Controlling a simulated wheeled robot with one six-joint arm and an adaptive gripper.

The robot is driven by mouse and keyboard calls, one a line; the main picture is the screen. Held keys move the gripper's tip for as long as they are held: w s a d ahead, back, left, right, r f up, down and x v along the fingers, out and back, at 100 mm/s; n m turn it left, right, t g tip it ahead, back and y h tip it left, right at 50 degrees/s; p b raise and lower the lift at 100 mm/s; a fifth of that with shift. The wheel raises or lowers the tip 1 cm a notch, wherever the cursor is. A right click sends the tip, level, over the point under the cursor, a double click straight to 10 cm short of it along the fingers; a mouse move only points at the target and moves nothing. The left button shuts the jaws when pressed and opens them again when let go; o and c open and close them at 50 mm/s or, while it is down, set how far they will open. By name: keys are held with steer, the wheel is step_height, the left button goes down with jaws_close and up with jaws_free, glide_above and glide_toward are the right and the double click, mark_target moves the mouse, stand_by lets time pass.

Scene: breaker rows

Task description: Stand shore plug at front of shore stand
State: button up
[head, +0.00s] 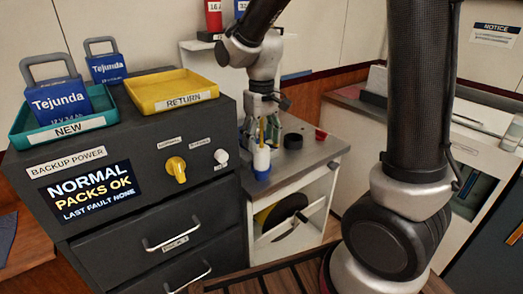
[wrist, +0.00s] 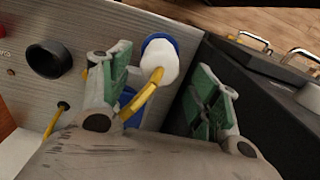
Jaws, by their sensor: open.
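The shore plug (head: 261,158) is white with a blue lower end and a yellow cable. It looks upright on the grey top of the shore stand (head: 316,158), near the front edge beside the dark cabinet. In the wrist view the plug (wrist: 158,62) shows its white body over a blue collar, with the cable curving down and left. My gripper (head: 263,106) is over the plug. In the wrist view my gripper (wrist: 160,98) has its green-padded fingers apart, either side of the plug and cable. The gripper body hides part of the stand top.
A black round socket (wrist: 48,60) and a red item (head: 321,134) are on the stand top. The dark cabinet (head: 130,165) beside it carries a yellow return tray (head: 173,105) and a teal tray (head: 20,140) with a blue pack (head: 58,103).

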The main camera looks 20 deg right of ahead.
step_height(320, 180, up, 7)
steer(key=shift+f, duration=0.2)
steer(key=s+d+r+m+t, duration=0.1)
steer(key=s+d+r+t, duration=0.1)
steer(key=s+d, duration=0.5)
steer(key=s+d+r+m+t, duration=0.2)
steer(key=s+d, duration=0.6)
steer(key=s, duration=0.4)
steer(key=shift+r+m, duration=0.3)
steer(key=shift+r, duration=0.4)
steer(key=shift+d, duration=0.1)
